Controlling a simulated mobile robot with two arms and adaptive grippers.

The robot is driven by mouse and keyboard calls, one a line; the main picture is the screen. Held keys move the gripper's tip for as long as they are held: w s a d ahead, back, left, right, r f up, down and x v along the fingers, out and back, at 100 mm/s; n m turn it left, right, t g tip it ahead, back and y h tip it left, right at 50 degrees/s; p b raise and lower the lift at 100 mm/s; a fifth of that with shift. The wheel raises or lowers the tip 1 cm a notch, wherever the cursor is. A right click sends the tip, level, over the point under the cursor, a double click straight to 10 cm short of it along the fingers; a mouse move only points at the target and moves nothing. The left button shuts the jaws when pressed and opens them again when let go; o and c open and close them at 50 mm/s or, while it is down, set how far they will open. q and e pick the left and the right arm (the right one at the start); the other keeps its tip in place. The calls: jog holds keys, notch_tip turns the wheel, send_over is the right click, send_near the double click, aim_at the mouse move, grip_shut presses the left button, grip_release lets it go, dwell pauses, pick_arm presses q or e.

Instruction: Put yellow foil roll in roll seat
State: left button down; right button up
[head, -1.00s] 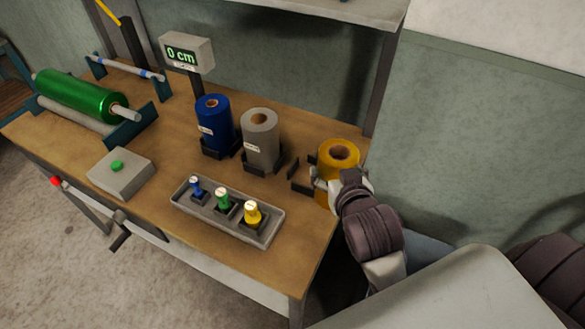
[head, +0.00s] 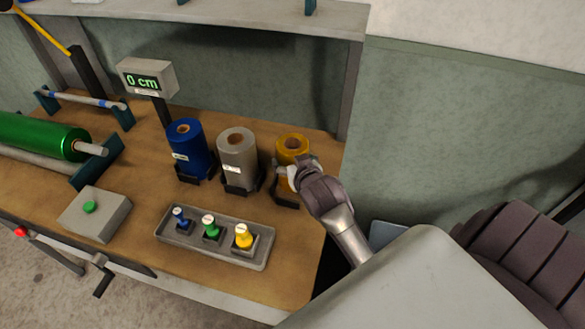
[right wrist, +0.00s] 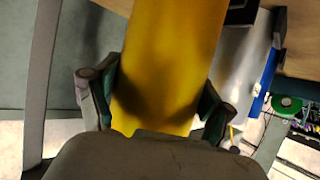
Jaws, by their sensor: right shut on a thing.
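The yellow foil roll (head: 292,143) is upright at the right end of the row of rolls. My right gripper (head: 301,168) is shut on its near right side. In the right wrist view, the roll (right wrist: 170,60) fills the middle, with the green-lined fingers of the gripper (right wrist: 158,105) pressed on both its sides. The dark roll seat (head: 286,203) shows just below the roll. The gripper partly hides the roll's lower part, so I cannot tell whether the roll rests on the seat. My left gripper is out of view.
A grey roll (head: 237,158) and a blue roll (head: 187,148) stand in seats close to the left. A tray (head: 165,234) with several small coloured-handled dies lies in front. A display (head: 147,78) reads 0 cm. An upright post (head: 350,90) rises behind at right.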

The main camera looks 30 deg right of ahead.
jog(key=shift+w+d+f, duration=0.1)
jog(key=shift+w, duration=0.05)
notch_tip(320, 180, down, 3)
jog(key=shift+f+p, duration=0.1)
jog(key=shift+p, duration=0.2)
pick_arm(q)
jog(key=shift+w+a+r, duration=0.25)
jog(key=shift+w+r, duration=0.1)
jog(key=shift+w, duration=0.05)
pick_arm(e)
jog(key=shift+f, duration=0.25)
jog(key=shift+f, duration=0.15)
jog(key=o, duration=1.5)
jog(key=shift+c, duration=0.2)
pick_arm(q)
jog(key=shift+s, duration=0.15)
